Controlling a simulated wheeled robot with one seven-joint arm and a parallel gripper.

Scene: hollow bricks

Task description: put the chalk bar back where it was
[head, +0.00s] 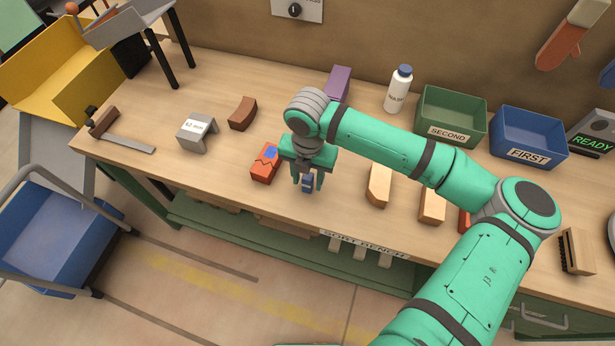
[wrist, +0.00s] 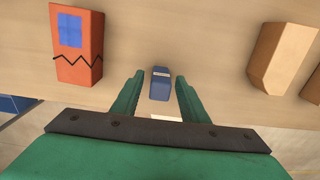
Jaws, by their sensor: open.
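A small dark blue bar with a pale band, which looks like the chalk bar (head: 307,187), is on the bench near its front edge. It also shows in the wrist view (wrist: 160,87). My gripper (head: 308,182) is low over the bench. In the wrist view its fingers (wrist: 160,77) are open, one on each side of the bar, with a gap at both sides. A pale strip lies just in front of the bar in the wrist view.
An orange brick (head: 264,163) with a blue square and black zigzag is close left. Tan bricks (head: 379,184) (head: 432,206) stand right. Behind are a purple brick (head: 339,82), a bottle (head: 397,93) and bins marked SECOND (head: 448,133) and FIRST (head: 528,155). A grey channel piece (head: 197,133) is left.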

